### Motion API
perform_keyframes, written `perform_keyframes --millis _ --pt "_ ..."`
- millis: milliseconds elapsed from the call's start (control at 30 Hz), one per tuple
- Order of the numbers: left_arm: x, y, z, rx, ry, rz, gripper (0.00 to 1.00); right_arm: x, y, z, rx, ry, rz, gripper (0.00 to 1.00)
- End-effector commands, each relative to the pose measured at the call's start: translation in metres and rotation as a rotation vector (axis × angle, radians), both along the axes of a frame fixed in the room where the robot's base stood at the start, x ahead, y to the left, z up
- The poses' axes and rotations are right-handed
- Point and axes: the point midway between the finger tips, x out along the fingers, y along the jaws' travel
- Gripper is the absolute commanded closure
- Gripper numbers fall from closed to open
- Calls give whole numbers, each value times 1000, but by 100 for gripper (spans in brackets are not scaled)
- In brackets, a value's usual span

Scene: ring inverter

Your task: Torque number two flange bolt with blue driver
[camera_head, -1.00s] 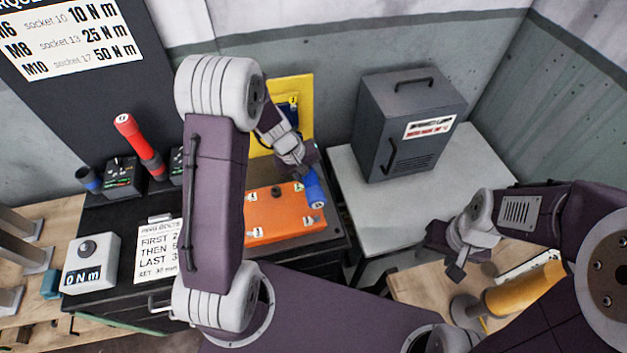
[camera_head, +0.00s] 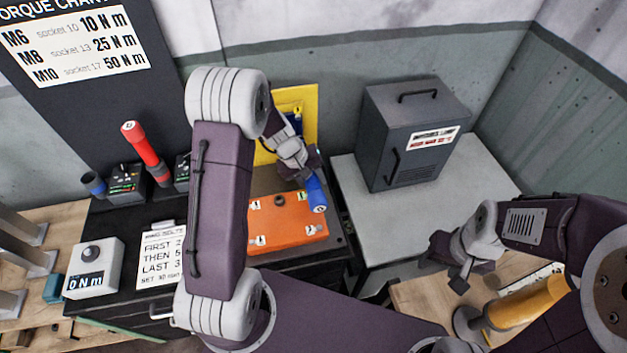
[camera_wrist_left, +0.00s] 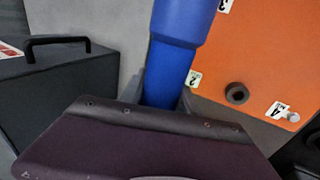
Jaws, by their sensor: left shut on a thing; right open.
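The blue driver (camera_head: 316,194) is in the jaws of my left gripper (camera_head: 306,174), over the right edge of the orange flange plate (camera_head: 283,229). In the left wrist view the blue driver (camera_wrist_left: 180,45) stands between the fingers, beside the tag numbered 2 (camera_wrist_left: 193,78). My right gripper (camera_head: 450,263) is open and empty at the right, away from the plate.
A 0 N m tester (camera_head: 92,268) and an order card (camera_head: 160,255) lie in front. A grey cabinet (camera_head: 410,135) stands on the right table.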

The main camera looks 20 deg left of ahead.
Motion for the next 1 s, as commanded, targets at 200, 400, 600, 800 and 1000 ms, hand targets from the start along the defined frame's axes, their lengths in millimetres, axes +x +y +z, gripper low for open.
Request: perform_keyframes --millis 200,400,600,800,1000 --pt "3 2 1 0 -2 1 100 0 0 2 0 0 0 48" --pt "5 3 1 0 -2 1 100 0 0 3 0 0 0 48" --pt "8 4 1 0 -2 1 100 0 0 4 0 0 0 48" --pt "10 5 1 0 -1 0 100 0 0 5 0 0 0 48" --pt "12 7 2 -1 -3 1 100 0 0 6 0 0 0 48"
